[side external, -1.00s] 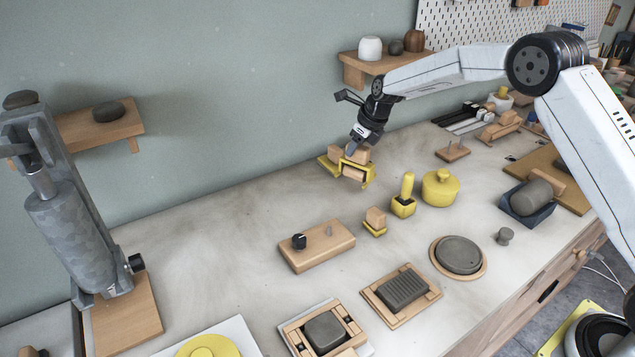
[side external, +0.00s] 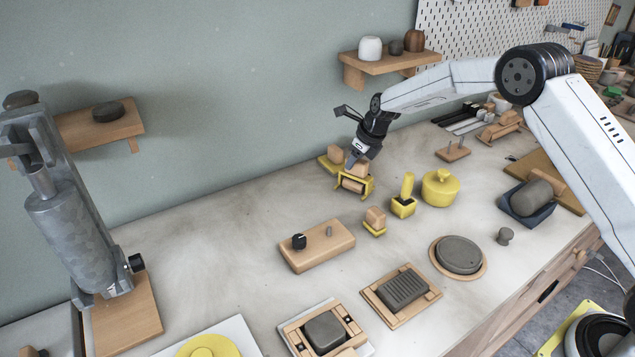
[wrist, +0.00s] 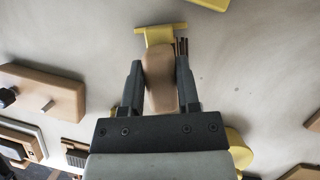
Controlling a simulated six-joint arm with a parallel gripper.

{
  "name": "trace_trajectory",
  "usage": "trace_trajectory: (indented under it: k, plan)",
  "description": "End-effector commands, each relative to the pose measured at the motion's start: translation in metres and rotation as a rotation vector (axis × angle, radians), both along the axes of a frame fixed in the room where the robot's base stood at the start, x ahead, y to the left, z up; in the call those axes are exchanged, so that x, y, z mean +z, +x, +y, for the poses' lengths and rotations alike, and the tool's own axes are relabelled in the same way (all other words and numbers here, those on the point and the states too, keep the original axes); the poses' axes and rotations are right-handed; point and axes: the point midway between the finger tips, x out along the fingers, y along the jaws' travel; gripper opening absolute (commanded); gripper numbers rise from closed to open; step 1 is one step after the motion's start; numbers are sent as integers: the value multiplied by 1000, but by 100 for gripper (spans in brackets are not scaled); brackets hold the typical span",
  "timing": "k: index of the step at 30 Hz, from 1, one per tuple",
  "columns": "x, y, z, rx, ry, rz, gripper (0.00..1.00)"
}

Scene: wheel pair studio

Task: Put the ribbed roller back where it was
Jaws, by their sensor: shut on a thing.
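My gripper (side external: 353,163) is shut on a tan wooden block-shaped part (wrist: 160,88), which shows between the two fingers in the wrist view. Just below the fingers in the side view is a yellow frame (side external: 368,187) around a wooden roller (side external: 353,185). I take this for the ribbed roller; its ribs are too small to make out there. Dark brown slats (wrist: 181,47) show beside the right fingertip in the wrist view. Behind it stands a yellow piece (side external: 326,164) with a wooden block (side external: 335,154). Whether the frame touches the table is unclear.
A wooden board with a knob (side external: 316,245) lies nearer the camera. The table left of the gripper is clear.

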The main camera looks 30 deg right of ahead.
Motion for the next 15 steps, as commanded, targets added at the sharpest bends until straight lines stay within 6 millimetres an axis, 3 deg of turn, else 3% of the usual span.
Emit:
trace_trajectory:
  k: [15]
  plan:
    - [-14, -2, 1, 1, 1, 7, 0]
